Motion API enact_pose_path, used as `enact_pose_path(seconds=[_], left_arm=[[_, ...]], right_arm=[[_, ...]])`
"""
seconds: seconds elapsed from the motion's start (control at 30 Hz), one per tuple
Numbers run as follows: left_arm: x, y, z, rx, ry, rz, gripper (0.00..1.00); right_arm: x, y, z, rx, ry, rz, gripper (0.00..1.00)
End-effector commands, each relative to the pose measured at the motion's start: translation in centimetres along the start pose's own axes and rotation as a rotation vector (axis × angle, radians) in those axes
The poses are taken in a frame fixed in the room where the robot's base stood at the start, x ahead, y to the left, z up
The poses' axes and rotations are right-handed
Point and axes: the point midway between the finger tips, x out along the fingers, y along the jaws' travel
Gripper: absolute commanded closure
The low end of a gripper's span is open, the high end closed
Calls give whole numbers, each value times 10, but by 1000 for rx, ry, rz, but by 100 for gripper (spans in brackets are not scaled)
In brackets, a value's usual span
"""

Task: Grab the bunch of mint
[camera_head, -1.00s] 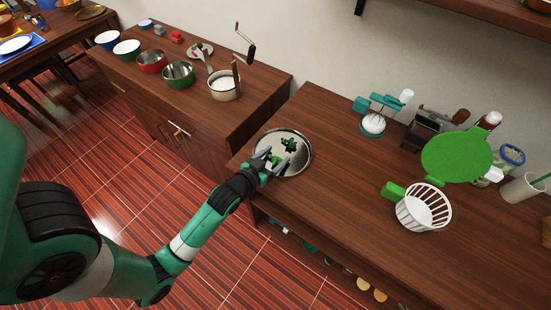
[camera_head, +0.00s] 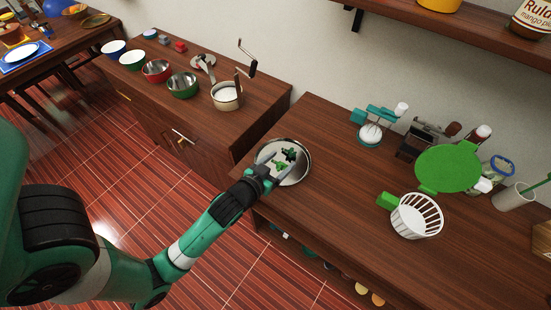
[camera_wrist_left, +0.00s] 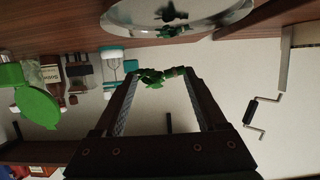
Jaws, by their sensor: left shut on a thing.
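The bunch of mint is a small clump of green leaves. In the left wrist view the mint (camera_wrist_left: 160,77) sits between the tips of my left gripper (camera_wrist_left: 159,82), which is shut on it. A round, shiny metal tray (camera_wrist_left: 235,18) is close by, and dark leaf shapes show in its surface. In the head view the left gripper (camera_head: 273,163) is over this tray (camera_head: 299,176) at the near left corner of the counter, with the mint (camera_head: 281,164) at its fingertips. My right gripper is not in view.
On the same counter stand a white basket (camera_head: 416,216), a green round board (camera_head: 448,168) and a teal-and-white device (camera_head: 370,134). Bowls and a pot (camera_head: 227,96) stand on the left cabinet. The counter's middle is clear. A wall shelf (camera_head: 470,28) hangs above.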

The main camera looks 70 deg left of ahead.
Motion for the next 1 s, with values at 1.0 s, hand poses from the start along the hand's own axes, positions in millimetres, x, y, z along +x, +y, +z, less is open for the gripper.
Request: enact_pose_path(seconds=[1.0], left_arm=[[-74, 96, -42, 0, 1, -1, 78]], right_arm=[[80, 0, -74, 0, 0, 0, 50]])
